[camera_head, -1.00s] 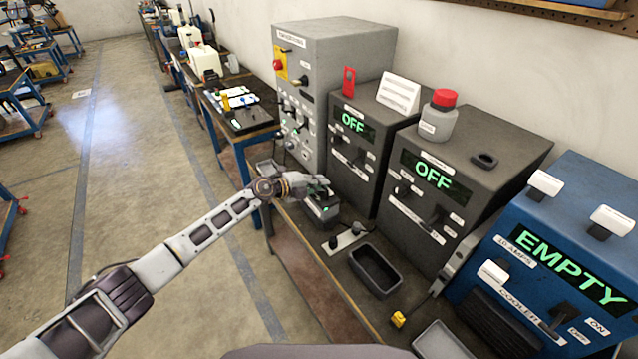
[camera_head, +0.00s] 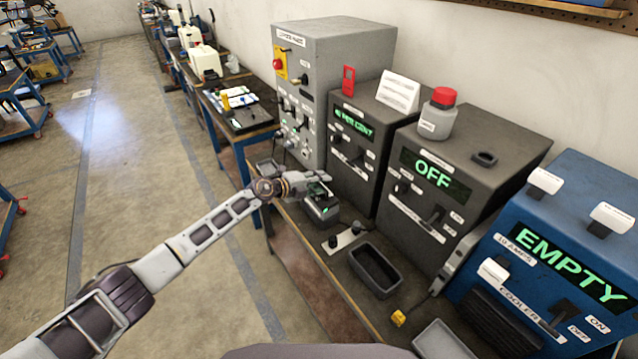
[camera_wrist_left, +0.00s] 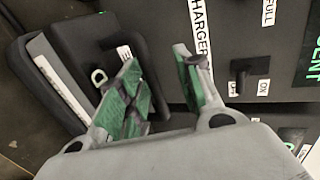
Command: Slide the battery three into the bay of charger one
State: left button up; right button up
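Charger one seems to be the dark box (camera_head: 360,181) beside the grey cabinet. Its green display (camera_head: 354,124) ends in "PER CENT"; the number is too small to read surely. A dark block with a green light, likely battery three (camera_head: 321,212), sits low at its front. I cannot tell how deep it is in the bay. My left gripper (camera_head: 318,190) is just above the block. My right gripper is not in view.
A second dark charger (camera_head: 450,210) reads "OFF", and a blue cooler (camera_head: 555,240) reads "EMPTY".

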pick_arm(q)
jog(key=shift+a+f, duration=0.1)
jog(key=shift+f, duration=0.4)
jog(key=shift+v, duration=0.8)
jog(key=v, duration=1)
jog(key=shift+r, duration=0.5)
dwell(0.5)
